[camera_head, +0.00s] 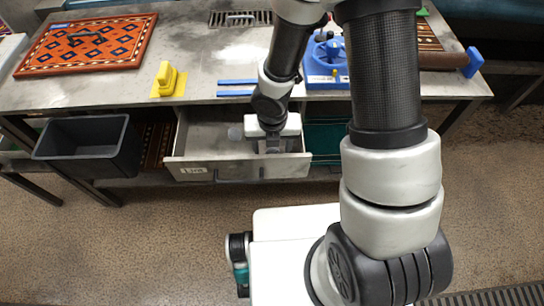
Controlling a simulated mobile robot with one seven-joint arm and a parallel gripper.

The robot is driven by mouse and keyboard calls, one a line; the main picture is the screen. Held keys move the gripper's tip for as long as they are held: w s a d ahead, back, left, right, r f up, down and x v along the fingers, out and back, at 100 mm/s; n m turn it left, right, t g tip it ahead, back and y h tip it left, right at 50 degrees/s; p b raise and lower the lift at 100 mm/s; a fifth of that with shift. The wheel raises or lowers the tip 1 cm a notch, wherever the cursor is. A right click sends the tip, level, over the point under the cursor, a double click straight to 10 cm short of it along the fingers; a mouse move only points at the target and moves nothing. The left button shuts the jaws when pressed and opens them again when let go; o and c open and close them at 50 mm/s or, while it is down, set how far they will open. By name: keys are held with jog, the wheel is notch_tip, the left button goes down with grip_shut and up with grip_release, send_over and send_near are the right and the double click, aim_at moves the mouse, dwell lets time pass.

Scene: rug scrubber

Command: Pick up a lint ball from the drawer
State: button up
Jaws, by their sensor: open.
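The drawer (202,140) is pulled out below the grey metal table, with a small label on its front. My gripper (272,148) hangs over the right part of the drawer, pointing down. It is open, but its fingertips are small and partly hidden by its own body. A small grey blob (236,133) shows inside the drawer just left of the gripper. It may be a lint ball, but I cannot tell for sure. I make out nothing between the fingers. The drawer floor under the gripper is hidden.
A black bin (88,148) sits left of the drawer. On the metal table (190,60) are a patterned rug (88,44), a yellow tool (168,80), blue strips (236,88) and a blue caddy (326,66). My upper arm blocks the view to the right.

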jog(key=shift+w+f, duration=0.1)
jog(key=shift+f, duration=0.35)
jog(key=c, duration=1.1)
